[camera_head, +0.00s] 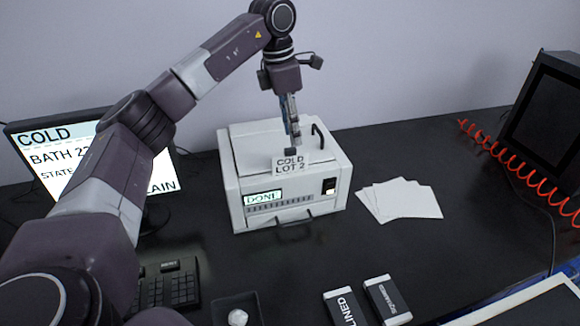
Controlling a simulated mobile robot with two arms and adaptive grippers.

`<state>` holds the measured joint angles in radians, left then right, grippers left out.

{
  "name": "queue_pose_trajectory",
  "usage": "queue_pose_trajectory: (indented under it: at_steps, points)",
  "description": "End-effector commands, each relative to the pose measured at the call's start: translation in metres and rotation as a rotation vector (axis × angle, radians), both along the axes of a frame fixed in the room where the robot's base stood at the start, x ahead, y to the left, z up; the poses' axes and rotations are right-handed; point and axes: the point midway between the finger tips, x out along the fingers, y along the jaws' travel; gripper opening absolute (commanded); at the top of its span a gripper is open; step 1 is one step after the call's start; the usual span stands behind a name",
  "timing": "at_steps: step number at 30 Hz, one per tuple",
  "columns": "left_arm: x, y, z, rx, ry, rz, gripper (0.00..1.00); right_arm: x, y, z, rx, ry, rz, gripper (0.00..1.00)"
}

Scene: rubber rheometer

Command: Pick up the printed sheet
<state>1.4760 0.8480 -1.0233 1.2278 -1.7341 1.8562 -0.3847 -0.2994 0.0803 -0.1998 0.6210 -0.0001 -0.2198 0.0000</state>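A small white printed sheet reading "COLD LOT 2" (290,166) shows at the upper front edge of a white box-shaped machine (240,188). The machine's front display reads "DONE". My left gripper (291,150) points down over the machine, with its fingertips at the sheet's top edge. The fingers are seen nearly edge-on and look close together. I cannot tell whether they touch or hold the sheet. My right gripper is not in view.
Several blank white sheets (402,199) lie right of the machine. A monitor (62,160) and keypad (172,288) stand left. A small tray (222,303) with a whitish lump and two labelled boxes (387,299) are in front. A red coiled cord (513,160) hangs right.

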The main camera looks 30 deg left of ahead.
Motion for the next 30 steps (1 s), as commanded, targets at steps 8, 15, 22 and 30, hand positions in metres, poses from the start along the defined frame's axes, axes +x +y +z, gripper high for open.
queue_pose_trajectory:
  at_steps: [8, 15, 22, 30]
  points:
    - [-0.004, 0.012, -0.018, 0.032, 0.022, 0.017, 0.32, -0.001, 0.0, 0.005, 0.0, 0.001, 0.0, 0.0]
    - [0.005, 0.014, -0.048, 0.029, 0.024, 0.017, 0.32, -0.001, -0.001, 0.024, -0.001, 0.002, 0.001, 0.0]
    - [0.007, 0.012, -0.072, 0.028, 0.019, 0.015, 0.32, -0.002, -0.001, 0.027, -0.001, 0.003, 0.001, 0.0]
    - [0.008, 0.011, -0.072, 0.029, 0.018, 0.015, 0.25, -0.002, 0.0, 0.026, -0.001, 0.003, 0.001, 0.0]
